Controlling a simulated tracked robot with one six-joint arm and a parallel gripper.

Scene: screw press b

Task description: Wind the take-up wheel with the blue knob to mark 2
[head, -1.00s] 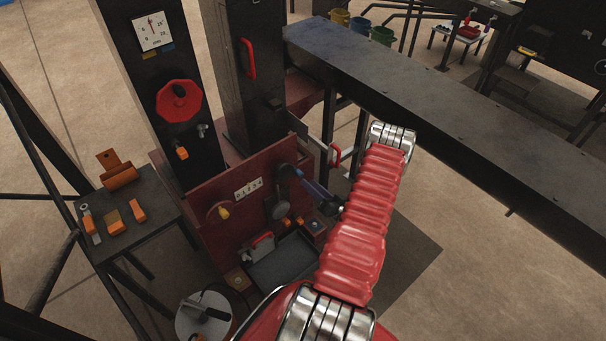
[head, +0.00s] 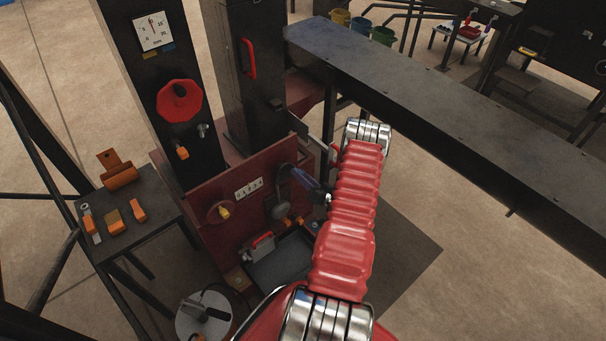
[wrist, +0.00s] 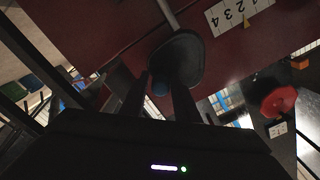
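The take-up wheel (head: 278,209) is a dark round disc on the front of the dark red panel, and it also shows in the wrist view (wrist: 178,50). Its blue knob (wrist: 160,87) shows in the wrist view just below the disc. My gripper (head: 283,178) is close in front of the wheel. In the wrist view its two dark fingers (wrist: 163,92) stand apart, with the blue knob between them. I cannot tell whether they touch it. The white mark strip (wrist: 238,14) shows 2, 3 and 4, with a yellow pointer (wrist: 247,23) near its lower edge.
A second wheel with a yellow knob (head: 222,211) is on the panel at left. A dark tray (head: 280,262) and a red-handled part (head: 262,241) lie below. A red handwheel (head: 180,101) is on the column. A long dark beam (head: 430,100) runs behind my arm.

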